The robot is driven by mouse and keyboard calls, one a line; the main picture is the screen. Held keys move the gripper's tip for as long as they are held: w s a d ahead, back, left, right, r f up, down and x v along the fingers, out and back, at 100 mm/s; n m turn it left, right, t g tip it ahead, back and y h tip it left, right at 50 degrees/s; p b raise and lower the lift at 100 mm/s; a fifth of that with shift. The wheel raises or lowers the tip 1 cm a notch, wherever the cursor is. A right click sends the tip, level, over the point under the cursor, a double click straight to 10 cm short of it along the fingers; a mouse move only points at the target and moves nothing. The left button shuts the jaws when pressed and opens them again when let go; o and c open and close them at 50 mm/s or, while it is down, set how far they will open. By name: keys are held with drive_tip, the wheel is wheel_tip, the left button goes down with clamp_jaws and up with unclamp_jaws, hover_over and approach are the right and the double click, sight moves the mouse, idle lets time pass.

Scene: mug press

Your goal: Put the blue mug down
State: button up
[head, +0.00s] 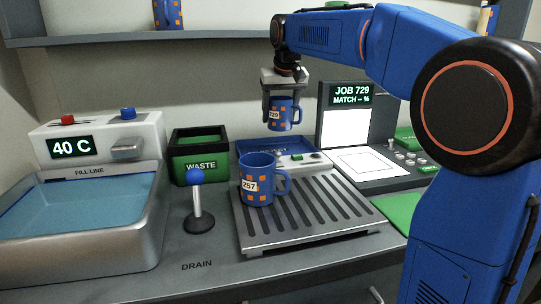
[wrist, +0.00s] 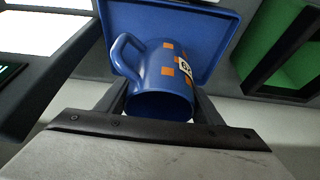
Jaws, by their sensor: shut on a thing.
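My gripper (head: 282,116) is shut on a blue mug with orange squares (head: 280,121), which bears a tag reading 729. It holds this mug upright in the air, above and behind the metal rack. In the wrist view the held mug (wrist: 166,72) sits between the two fingers, its handle to the left, with a blue tray (wrist: 222,30) beyond it. A second blue mug (head: 259,190), tagged 257, stands upright on the slatted drain rack (head: 345,205), its handle to the right.
A blue-topped unit (head: 314,160) with a green button lies behind the rack. The rack's right part is bare.

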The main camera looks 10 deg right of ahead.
sight(282, 111)
drive_tip(key=shift+a+f, duration=0.15)
wheel_tip(282, 111, down, 5)
drive_tip(key=shift+a+r, duration=0.1)
drive_tip(key=shift+f, duration=2.45)
drive_tip(key=o, duration=1.4)
drive_tip(key=shift+f, duration=0.15)
drive_tip(key=shift+o, duration=0.2)
drive_tip(key=v, duration=1.2)
